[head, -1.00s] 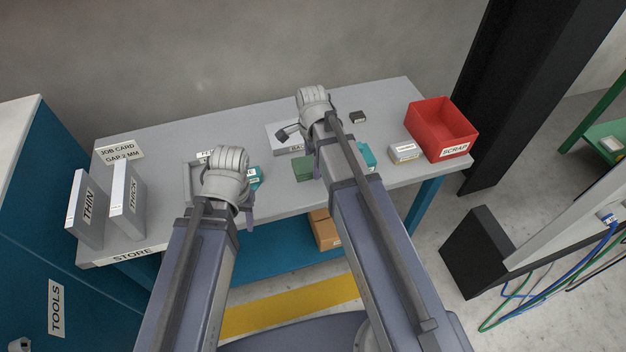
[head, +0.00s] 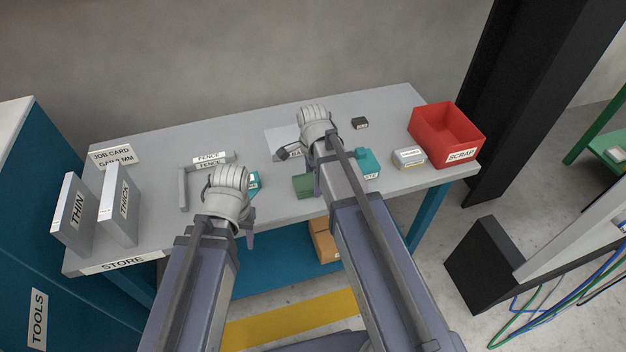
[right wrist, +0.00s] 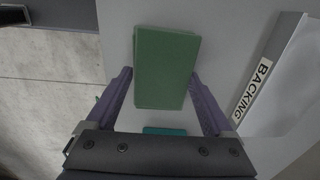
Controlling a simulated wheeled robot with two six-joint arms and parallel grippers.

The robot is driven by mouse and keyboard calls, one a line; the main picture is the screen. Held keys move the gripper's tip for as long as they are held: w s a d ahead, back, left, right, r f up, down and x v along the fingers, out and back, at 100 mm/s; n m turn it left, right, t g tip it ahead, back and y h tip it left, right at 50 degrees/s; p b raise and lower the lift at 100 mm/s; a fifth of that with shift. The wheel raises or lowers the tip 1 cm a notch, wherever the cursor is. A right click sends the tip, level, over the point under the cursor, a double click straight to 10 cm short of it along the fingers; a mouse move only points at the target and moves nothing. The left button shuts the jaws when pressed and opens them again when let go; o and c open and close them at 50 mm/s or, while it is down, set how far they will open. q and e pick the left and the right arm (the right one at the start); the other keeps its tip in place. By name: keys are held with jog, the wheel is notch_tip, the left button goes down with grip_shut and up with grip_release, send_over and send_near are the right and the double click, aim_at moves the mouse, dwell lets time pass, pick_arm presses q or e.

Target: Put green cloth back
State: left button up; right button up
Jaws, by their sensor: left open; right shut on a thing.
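The green cloth (head: 303,186) shows as a folded green block near the front edge of the table, left of my right forearm. In the right wrist view the cloth (right wrist: 166,68) lies between the two fingers of my right gripper (right wrist: 166,88), which is shut on it. In the head view my right gripper (head: 314,178) is partly hidden by its own wrist. My left gripper (head: 246,214) is open near the table's front edge, left of the cloth; its fingers are mostly hidden by its wrist.
The grey table (head: 160,195) holds a FENCE bracket (head: 207,162), a teal block (head: 368,162), a labelled grey block (head: 409,157), a small dark block (head: 360,123) and the red SCRAP bin (head: 447,130). THIN and THICK (head: 120,205) panels stand at left. A BACKING piece (right wrist: 268,75) lies beside the right gripper.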

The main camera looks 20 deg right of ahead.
jog(key=shift+f, duration=0.2)
jog(key=o, duration=0.9)
jog(key=shift+r, duration=0.15)
notch_tip(320, 180, up, 12)
jog(key=p, duration=1.2)
jog(key=shift+r, duration=0.1)
